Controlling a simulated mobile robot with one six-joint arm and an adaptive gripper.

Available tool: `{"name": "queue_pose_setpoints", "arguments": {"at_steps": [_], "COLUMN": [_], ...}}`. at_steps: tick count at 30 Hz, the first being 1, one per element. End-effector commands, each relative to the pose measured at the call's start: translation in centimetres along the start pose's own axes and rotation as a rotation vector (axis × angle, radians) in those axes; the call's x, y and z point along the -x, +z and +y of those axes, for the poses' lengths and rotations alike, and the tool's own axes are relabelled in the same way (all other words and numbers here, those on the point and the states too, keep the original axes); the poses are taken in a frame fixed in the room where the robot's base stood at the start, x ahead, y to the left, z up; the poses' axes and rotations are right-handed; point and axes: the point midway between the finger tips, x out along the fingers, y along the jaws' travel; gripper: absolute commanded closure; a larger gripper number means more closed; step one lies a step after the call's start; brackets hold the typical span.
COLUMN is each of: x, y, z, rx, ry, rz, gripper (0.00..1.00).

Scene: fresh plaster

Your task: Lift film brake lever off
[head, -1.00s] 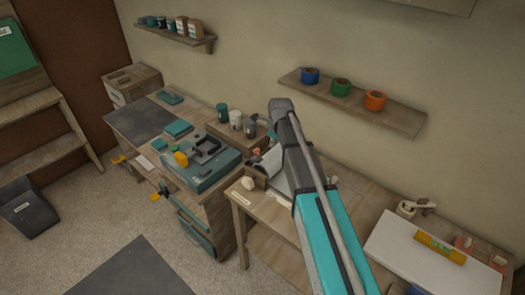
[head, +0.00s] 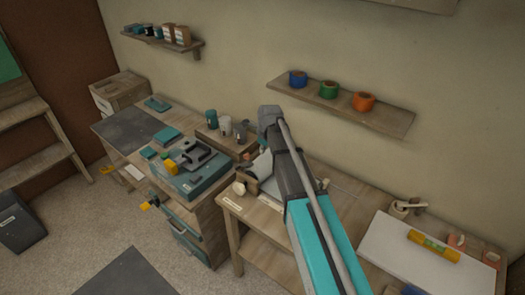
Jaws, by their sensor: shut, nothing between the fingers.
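A teal machine (head: 205,184) with a dark grey frame (head: 196,158) on top stands on the left workbench. A small yellow-orange part (head: 170,166) sits at its left side and may be the film brake lever; it is too small to be sure. My arm reaches in from the lower right, with its bend right of the machine, above the seam between the benches. My gripper is hidden behind my arm, so its fingers do not show. I see no contact between my arm and the machine.
Cups stand in a wooden tray (head: 228,146) behind the machine. Orange clamp handles (head: 147,205) stick out from the bench front. A wall shelf (head: 392,119) with tape rolls hangs above the right bench. A white board (head: 410,255) lies at right. Floor at lower left is open.

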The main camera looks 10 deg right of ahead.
Motion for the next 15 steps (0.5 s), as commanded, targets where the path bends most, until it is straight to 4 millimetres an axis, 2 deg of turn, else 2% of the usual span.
{"name": "queue_pose_setpoints", "arguments": {"at_steps": [1, 15], "x": [-0.8, -4.5], "y": [0.0, 0.0], "z": [0.0, 0.0], "rx": [0.000, 0.000], "ry": [0.000, 0.000], "rz": [0.000, 0.000], "gripper": [1.00, 1.00]}}
